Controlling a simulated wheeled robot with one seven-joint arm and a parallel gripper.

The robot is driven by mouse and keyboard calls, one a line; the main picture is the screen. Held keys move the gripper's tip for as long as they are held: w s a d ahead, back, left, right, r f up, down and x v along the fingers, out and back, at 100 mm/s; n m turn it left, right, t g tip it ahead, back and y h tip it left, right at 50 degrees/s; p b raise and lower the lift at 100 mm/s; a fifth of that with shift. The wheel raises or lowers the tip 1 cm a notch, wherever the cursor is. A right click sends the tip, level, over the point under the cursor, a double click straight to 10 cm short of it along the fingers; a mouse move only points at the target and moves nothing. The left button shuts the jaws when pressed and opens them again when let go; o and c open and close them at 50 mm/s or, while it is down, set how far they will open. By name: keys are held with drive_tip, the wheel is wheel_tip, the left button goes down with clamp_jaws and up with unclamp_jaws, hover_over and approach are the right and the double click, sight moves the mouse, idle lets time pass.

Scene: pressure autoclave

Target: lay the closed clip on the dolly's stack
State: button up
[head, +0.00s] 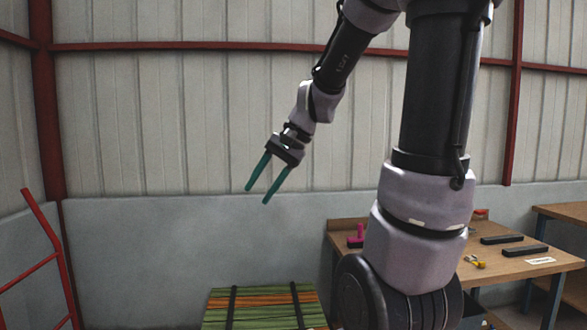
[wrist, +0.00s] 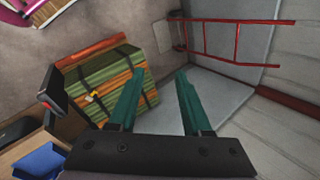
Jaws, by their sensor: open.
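My gripper (head: 257,194) is open and empty, its two teal fingers pointing down and left, well above the stack in the head view. The strapped stack (head: 263,301) of green and orange strips shows at the bottom of the head view with two black straps. In the wrist view the stack (wrist: 110,85) lies left of the fingers (wrist: 160,72). A small yellow thing (wrist: 91,97) with a pale patch shows against the stack there; I cannot tell whether it is the clip. Another small yellow thing (head: 476,261) lies on the bench. The dolly's deck cannot be made out.
A wooden bench (head: 510,268) at right holds black bars (head: 502,240), a magenta item (head: 357,238) and a white label (head: 540,261). A red tubular frame (head: 50,260) stands at far left. A blue bin (wrist: 42,161) shows in the wrist view. The air around the gripper is clear.

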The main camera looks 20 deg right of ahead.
drive_tip(key=s+d+r+n+t+h, duration=0.3)
drive_tip(key=s+r+t, duration=0.1)
drive_tip(key=s, duration=0.5)
drive_tip(key=shift+s+d+r+h, duration=0.25)
drive_tip(key=shift+d+r+h, duration=0.15)
drive_tip(key=shift+r, duration=0.3)
drive_tip(key=shift+d, duration=0.1)
